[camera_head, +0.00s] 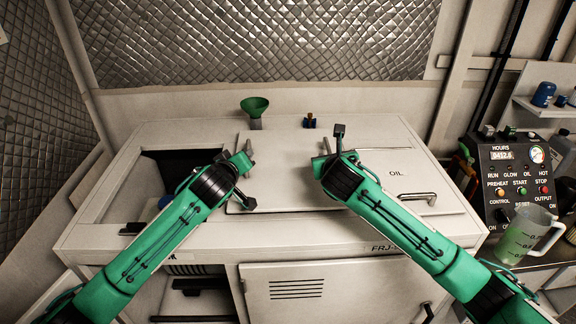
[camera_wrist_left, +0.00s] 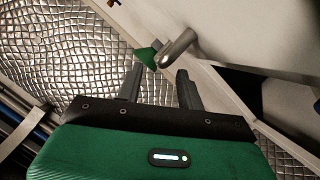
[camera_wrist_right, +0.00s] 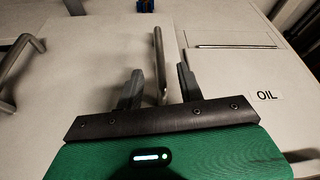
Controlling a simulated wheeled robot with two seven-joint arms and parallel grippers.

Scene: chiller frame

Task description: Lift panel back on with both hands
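A pale flat panel (camera_head: 285,172) lies on top of the cabinet, just right of a dark rectangular opening (camera_head: 172,165). One metal handle (camera_head: 250,144) stands at its left side; it shows in the left wrist view (camera_wrist_left: 178,47). A second handle (camera_head: 326,145) is further right and shows in the right wrist view (camera_wrist_right: 159,62). My left gripper (camera_head: 245,176) is open, its handle just beyond the fingertips. My right gripper (camera_head: 335,147) is open, with the second handle between its fingers in its wrist view; contact cannot be told. The arms hide parts of the panel.
A green funnel (camera_head: 255,104) stands behind the panel, beside a small blue-and-brown fitting (camera_head: 309,121). Another handle (camera_head: 417,197) sits near the OIL label. A control box (camera_head: 518,180) and measuring jug (camera_head: 522,238) are at the right. A quilted wall (camera_head: 255,45) closes the back.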

